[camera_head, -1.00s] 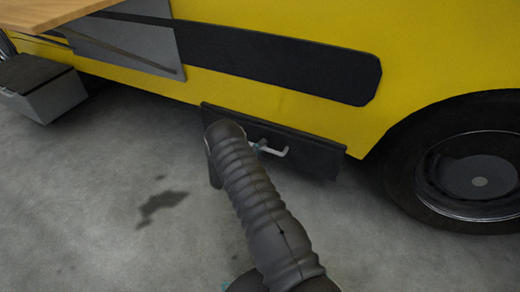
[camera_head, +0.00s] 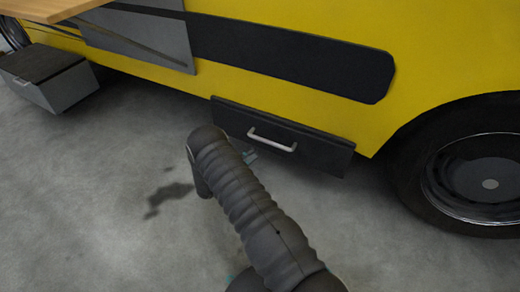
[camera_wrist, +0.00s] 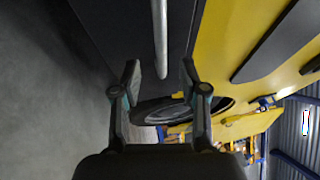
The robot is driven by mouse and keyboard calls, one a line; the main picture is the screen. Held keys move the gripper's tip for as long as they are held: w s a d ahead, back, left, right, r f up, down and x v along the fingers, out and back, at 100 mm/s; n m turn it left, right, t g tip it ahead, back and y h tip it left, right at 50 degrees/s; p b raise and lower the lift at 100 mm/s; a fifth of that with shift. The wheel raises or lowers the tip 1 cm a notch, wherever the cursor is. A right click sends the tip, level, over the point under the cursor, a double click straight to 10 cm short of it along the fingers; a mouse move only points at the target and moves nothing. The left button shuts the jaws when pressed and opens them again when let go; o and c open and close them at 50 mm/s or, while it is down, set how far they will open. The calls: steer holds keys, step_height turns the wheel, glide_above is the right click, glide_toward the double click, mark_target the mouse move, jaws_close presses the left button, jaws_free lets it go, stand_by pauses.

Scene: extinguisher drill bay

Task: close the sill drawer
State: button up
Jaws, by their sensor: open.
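The sill drawer (camera_head: 320,152) is a dark panel low on the yellow vehicle's side in the head view. Its front shows a narrow top edge; I cannot tell how far it stands out. Its silver bar handle (camera_head: 272,140) is in clear sight. In the wrist view my gripper (camera_wrist: 160,68) is open and empty. The handle (camera_wrist: 160,38) shows lengthwise between the fingers in the picture, beyond them, along the dark drawer front (camera_wrist: 115,30).
A grey box with a dark top and a handle (camera_head: 68,90) juts out at the left. A wooden ledge (camera_head: 50,8) overhangs at the upper left. A wheel (camera_head: 475,180) stands right of the drawer. The concrete floor in front is clear.

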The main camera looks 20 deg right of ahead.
steer(key=shift+v, duration=1)
steer(key=s+d+f+m+g+y, duration=0.2)
steer(key=s+f+m+g, duration=0.35)
steer(key=s+m, duration=0.3)
steer(key=s+a+r+m+g+y, duration=0.25)
steer(key=s+r+m+y, duration=0.2)
steer(key=m, duration=0.35)
steer(key=s+a+r+m+t+y+p, duration=0.1)
steer(key=s+r+m, duration=0.6)
steer(key=r, duration=0.8)
steer(key=s+a+r+m+t+y+p, duration=0.2)
steer(key=s+a+r+m+t+y, duration=0.2)
steer(key=s+r, duration=0.5)
steer(key=s+a+r+m+t+y+p, duration=0.2)
steer(key=s+a+r+m+y, duration=0.3)
steer(key=r, duration=1.7)
steer(key=s+m+t+y, duration=0.1)
steer(key=s+m+y, duration=0.2)
steer(key=m, duration=0.2)
steer(key=shift+a+m, duration=0.2)
steer(key=shift+m, duration=0.15)
